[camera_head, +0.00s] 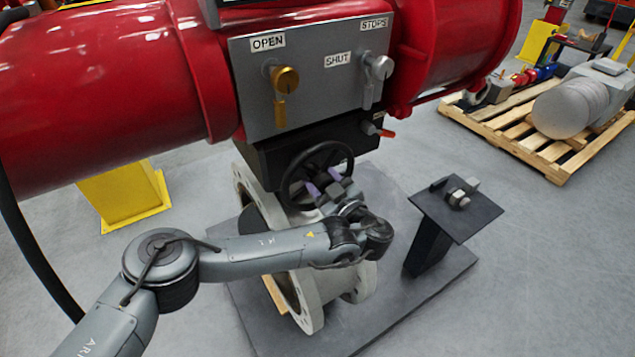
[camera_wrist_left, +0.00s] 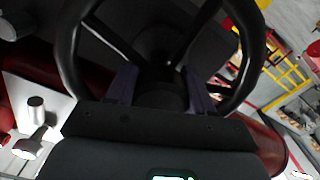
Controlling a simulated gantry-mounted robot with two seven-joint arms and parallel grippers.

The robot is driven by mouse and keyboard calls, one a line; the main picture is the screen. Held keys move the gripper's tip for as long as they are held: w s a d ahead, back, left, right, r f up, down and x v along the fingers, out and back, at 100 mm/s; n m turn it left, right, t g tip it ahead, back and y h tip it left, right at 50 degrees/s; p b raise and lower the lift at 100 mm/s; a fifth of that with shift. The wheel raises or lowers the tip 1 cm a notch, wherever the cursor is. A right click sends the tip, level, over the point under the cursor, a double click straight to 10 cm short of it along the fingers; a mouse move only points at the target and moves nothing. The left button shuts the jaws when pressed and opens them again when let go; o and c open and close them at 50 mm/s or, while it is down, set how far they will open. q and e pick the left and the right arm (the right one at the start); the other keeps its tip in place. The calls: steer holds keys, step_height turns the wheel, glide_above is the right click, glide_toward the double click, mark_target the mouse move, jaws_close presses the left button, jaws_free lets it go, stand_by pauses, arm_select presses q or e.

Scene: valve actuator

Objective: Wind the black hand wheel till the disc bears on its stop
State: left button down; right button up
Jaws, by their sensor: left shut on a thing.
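The black hand wheel (camera_head: 286,187) stands upright on the front of the black gearbox under the grey panel. In the left wrist view its rim (camera_wrist_left: 68,52) and spokes fill the upper middle. My left gripper (camera_head: 323,182) reaches in from the front, its purple fingers inside the rim by the hub. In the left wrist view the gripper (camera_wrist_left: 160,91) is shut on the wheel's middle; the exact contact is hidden. The pale flanged valve body (camera_head: 312,305) is below, partly behind my arm. I cannot make out the disc or its stop. My right gripper is not in view.
The grey panel (camera_head: 315,85) carries a brass lever (camera_head: 284,80) by OPEN and a silver lever (camera_head: 378,68) near SHUT and STOPS. A red-tipped lever (camera_head: 380,130) juts out beside the wheel.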

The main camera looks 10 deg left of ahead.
arm_select(q)
steer(key=shift+c, duration=2.2)
jaws_free()
steer(key=p+v, duration=0.9)
steer(key=v, duration=0.1)
steer(key=shift+s+d, duration=0.25)
steer(key=shift+d, duration=0.05)
